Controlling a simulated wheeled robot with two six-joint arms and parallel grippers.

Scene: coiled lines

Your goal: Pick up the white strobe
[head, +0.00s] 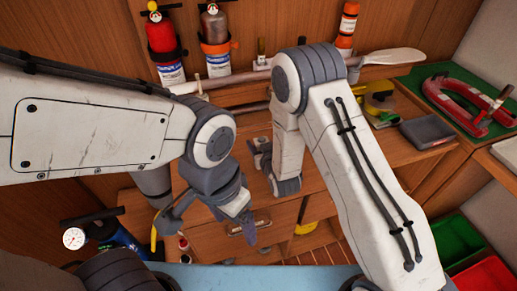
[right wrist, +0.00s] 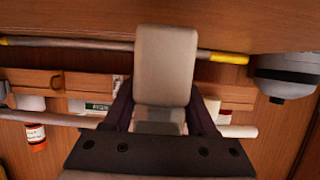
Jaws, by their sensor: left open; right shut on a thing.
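In the right wrist view a pale off-white block with rounded corners (right wrist: 165,62) stands between the dark fingers of my right gripper (right wrist: 160,98). It looks like the white strobe; its lower part is greyer. The gripper is shut on it. In the head view my right gripper (head: 260,152) is small and partly hidden by my own wrist, with only a bit of the pale thing showing. My left gripper (head: 236,214) is open in front of the drawers, and I see nothing held in it.
Fire extinguishers (head: 161,40) and bottles line the back shelf, with a paddle (head: 390,57) across it. A red clamp-like tool (head: 470,105) lies on a green mat at right. Green (head: 457,240) and red bins stand below. A gauge (head: 74,238) is at lower left.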

